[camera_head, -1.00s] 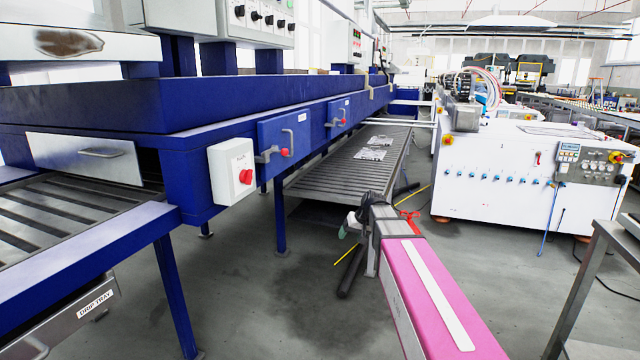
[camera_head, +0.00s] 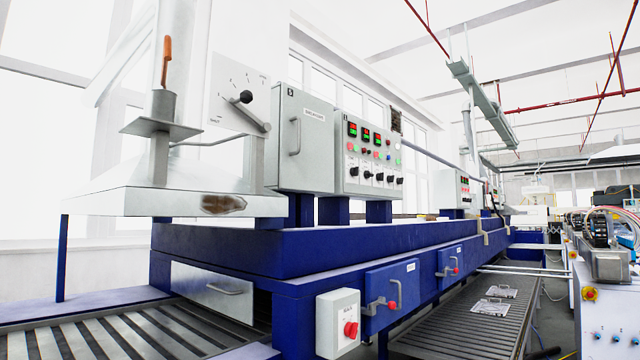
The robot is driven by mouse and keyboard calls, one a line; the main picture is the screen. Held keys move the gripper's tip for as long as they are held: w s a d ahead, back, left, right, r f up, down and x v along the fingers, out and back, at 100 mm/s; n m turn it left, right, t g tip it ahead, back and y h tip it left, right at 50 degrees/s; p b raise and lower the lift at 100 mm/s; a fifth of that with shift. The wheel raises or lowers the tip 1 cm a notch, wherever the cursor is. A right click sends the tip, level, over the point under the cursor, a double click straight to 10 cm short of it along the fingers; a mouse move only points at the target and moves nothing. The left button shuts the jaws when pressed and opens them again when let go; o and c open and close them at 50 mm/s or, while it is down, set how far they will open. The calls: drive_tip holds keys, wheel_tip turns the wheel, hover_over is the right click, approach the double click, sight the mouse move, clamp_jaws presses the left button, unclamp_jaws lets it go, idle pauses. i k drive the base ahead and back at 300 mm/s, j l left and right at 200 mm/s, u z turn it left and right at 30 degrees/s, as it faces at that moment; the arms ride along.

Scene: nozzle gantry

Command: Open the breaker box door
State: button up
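The breaker box (camera_head: 316,165) is a light grey cabinet on top of the blue machine, left of the control panel. Its door faces me and looks closed, with a small label near the top. A vertical bar handle (camera_head: 295,137) sits on the door's left side. My gripper is not in view.
The control panel (camera_head: 370,155) with displays and knobs adjoins the box. A grey hood (camera_head: 170,200) with a lever plate stands to the left. The long blue machine (camera_head: 340,245) runs below, with a white switch box (camera_head: 338,322) and slatted conveyors.

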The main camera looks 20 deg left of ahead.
sight(307, 163)
drive_tip(key=u, duration=1.15)
